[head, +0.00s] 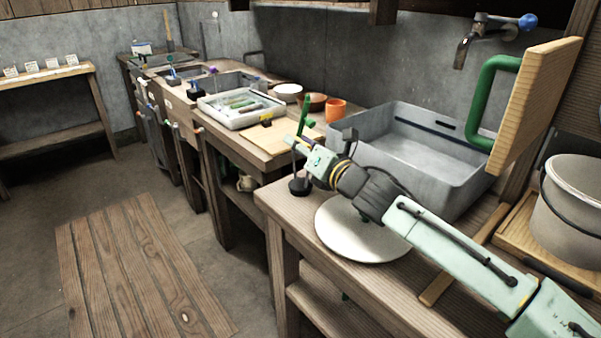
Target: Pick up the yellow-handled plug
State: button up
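A small black block with a yellow top (266,121) lies on the wooden board by the sink run, left of the orange cup. It may be the yellow-handled plug, but it is too small to be sure. My arm reaches in from the lower right, and my gripper (296,148) is near the front edge of the counter, to the right of the block and apart from it. The gripper's fingers are small and overlap a dark stand, so their opening is unclear.
A black-based stand (299,186) with a green top is beside my gripper. A round white disc (350,236) lies under my arm. A grey basin (420,150), an orange cup (336,110) and a tray (240,112) occupy the counter. A bucket (575,205) stands at right.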

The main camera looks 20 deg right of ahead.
grip_shut()
dwell(0.3)
jog(key=shift+r, duration=0.1)
dwell(0.4)
